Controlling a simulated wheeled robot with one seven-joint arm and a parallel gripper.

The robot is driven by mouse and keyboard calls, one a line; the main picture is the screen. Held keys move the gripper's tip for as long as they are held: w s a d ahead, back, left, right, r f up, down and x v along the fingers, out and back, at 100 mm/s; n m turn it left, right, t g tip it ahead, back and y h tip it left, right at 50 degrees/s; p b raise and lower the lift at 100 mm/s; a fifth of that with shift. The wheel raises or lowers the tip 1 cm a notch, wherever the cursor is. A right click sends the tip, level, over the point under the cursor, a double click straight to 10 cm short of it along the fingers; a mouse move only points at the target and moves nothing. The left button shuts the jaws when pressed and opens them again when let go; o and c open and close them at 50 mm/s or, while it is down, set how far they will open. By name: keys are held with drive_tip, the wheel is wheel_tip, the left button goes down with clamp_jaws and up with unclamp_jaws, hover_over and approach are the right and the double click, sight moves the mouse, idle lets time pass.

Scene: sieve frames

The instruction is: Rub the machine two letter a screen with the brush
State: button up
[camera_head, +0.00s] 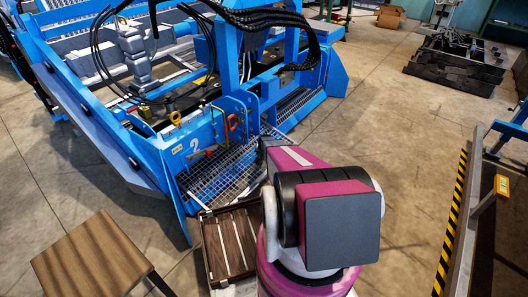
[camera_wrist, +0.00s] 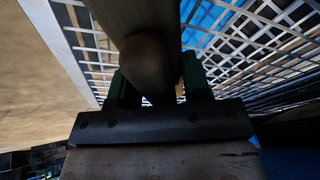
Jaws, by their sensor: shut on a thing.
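The blue machine (camera_head: 120,150) bears a white 2 on its side panel. A pale wire mesh screen (camera_head: 210,178) slopes at its front end, and another mesh part lies behind it to the right. A letter A is not readable. In the wrist view the mesh (camera_wrist: 270,45) fills the upper right and continues at upper left. My gripper (camera_wrist: 155,88) has green fingers shut on a dark, rounded handle, apparently the brush (camera_wrist: 148,60). The brush's bristles are hidden, so contact with the mesh cannot be told. In the head view my arm hides the gripper and brush.
A slatted wooden crate or pallet (camera_head: 228,245) lies below the screen. A wooden table (camera_head: 92,258) stands at lower left. A yellow-black striped edge (camera_head: 453,220) runs at right. The concrete floor between my arm and that edge is clear.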

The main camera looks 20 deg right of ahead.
drive_tip(key=shift+w+a+r, duration=0.15)
drive_tip(key=shift+a+r, duration=0.05)
drive_tip(key=shift+a, duration=0.25)
drive_tip(key=shift+w+a+r, duration=0.1)
drive_tip(key=shift+a+r, duration=0.05)
drive_tip(key=shift+a, duration=0.25)
drive_tip(key=shift+s+a+r, duration=0.15)
drive_tip(key=shift+s+a, duration=0.1)
drive_tip(key=shift+a, duration=0.3)
drive_tip(key=shift+s+a+r, duration=0.1)
drive_tip(key=shift+s+a, duration=0.1)
drive_tip(key=shift+a, duration=0.85)
drive_tip(key=shift+d+f, duration=0.1)
drive_tip(key=shift+d, duration=0.1)
